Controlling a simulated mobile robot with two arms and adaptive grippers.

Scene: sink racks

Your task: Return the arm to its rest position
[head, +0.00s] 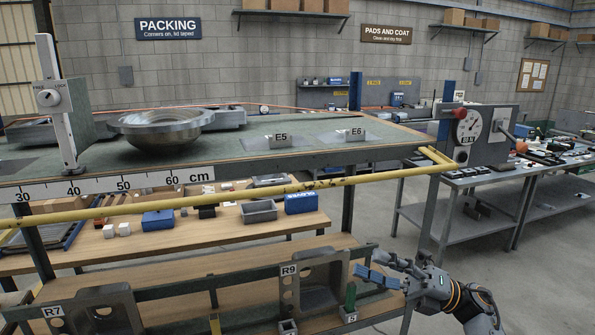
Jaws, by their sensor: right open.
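My right gripper (366,263) shows at the lower right, and its arm comes in from the bottom edge. Its fingers are apart and point left, and I see nothing held between them. Close to the left of it is a grey metal bracket labelled R9 (322,280). A small green upright piece (350,297) stands in a holder marked 5 just below and left of the fingers. I cannot tell whether the gripper touches either. My left gripper is out of view.
A bracket labelled R7 (90,312) is lower left. Open floor (530,280) lies right.

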